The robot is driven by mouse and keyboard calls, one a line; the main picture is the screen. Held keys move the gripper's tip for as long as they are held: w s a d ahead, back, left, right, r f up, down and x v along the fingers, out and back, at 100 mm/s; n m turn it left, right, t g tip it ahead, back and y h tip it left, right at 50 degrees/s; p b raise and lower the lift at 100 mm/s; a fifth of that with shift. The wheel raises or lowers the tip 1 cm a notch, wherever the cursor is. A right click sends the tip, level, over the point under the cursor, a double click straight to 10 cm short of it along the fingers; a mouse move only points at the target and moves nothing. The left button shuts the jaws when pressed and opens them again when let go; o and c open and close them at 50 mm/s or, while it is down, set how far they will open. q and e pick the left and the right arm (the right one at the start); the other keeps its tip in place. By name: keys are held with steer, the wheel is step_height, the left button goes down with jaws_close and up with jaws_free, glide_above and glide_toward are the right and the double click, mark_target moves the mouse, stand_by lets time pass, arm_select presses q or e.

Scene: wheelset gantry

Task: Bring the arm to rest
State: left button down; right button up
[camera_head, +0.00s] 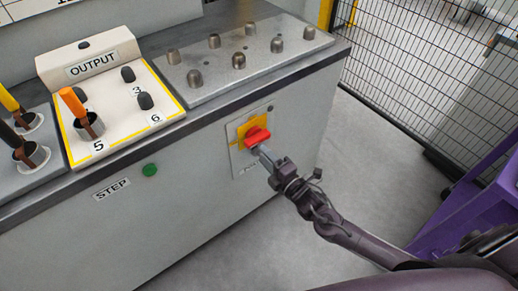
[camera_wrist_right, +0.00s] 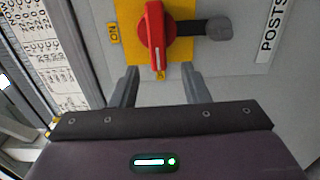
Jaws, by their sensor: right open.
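My right arm reaches in from the lower right in the head view. Its gripper (camera_head: 262,153) is at the red rotary switch (camera_head: 257,136) on the cabinet's front. In the right wrist view the gripper (camera_wrist_right: 160,75) is open, with one finger on either side below the red handle (camera_wrist_right: 155,30). The handle sits on a yellow plate (camera_wrist_right: 127,14) and its lower end points between the fingertips. Nothing is held between the fingers; I cannot tell whether either touches the handle. My left gripper is not in view.
The grey cabinet (camera_head: 190,200) bears an OUTPUT box (camera_head: 115,115) with tools in its holes, a metal plate with several pegs (camera_head: 238,62) and a green button (camera_head: 150,170). A black mesh fence (camera_head: 420,70) stands at the right. Bare floor (camera_head: 350,170) lies between.

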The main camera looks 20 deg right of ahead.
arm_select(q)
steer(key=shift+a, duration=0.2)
arm_select(e)
steer(key=shift+s+d, duration=0.1)
steer(key=shift+s, duration=0.2)
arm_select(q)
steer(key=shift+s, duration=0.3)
